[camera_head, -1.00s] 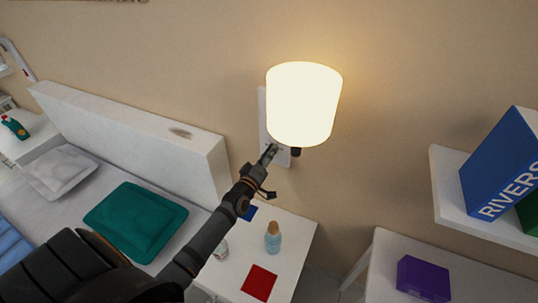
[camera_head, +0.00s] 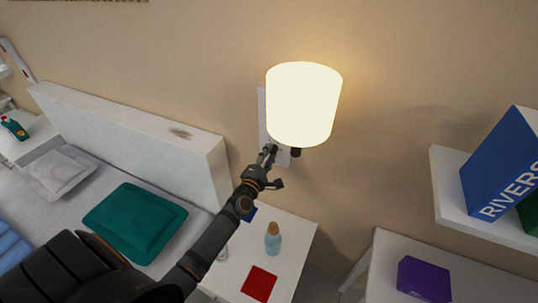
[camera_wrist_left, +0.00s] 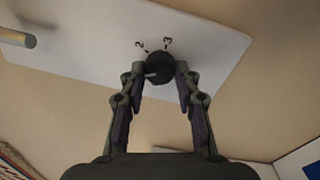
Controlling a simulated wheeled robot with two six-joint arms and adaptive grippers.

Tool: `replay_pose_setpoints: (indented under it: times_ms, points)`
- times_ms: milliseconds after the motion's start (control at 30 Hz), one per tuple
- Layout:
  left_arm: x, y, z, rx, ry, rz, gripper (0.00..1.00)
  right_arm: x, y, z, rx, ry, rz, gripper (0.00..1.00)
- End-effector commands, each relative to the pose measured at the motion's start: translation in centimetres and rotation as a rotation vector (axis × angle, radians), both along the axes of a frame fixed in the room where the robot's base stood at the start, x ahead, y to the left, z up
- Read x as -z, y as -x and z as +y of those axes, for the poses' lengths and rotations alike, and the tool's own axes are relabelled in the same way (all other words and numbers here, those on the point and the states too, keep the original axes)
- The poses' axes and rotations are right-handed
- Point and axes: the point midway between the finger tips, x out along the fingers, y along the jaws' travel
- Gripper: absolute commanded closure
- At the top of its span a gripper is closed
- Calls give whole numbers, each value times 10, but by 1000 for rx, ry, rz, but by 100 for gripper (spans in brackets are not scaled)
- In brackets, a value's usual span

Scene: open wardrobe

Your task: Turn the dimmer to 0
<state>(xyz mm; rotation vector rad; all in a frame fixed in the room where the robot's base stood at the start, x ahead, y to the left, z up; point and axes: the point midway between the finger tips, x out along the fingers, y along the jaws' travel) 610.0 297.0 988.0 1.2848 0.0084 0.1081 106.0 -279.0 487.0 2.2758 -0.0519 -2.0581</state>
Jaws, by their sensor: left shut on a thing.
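The dimmer is a small dark round knob (camera_wrist_left: 158,66) on a white wall plate (camera_wrist_left: 215,45), seen in the left wrist view. The numbers 2 and 3 show on the plate just above the knob; other marks are hidden. A light pointer line on the knob points to its left side in that view. My left gripper (camera_wrist_left: 160,74) has its two fingers closed on the knob, one on each side. In the head view my left gripper (camera_head: 268,155) reaches the plate (camera_head: 262,112) just under the lit lamp (camera_head: 304,103). My right gripper is not in view.
A white bedside table (camera_head: 290,240) below holds a blue bottle (camera_head: 272,238) and a red square (camera_head: 259,284). The bed's headboard (camera_head: 130,125) is to the left. A shelf with books (camera_head: 500,165) and a table with a purple box (camera_head: 423,279) are to the right.

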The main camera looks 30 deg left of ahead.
Motion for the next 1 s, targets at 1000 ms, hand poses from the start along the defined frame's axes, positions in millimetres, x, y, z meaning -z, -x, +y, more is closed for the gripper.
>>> replay_pose_setpoints:
  times_ms: [1000]
  points:
    - [1,0,-2,-1,913,-50,100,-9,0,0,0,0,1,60]
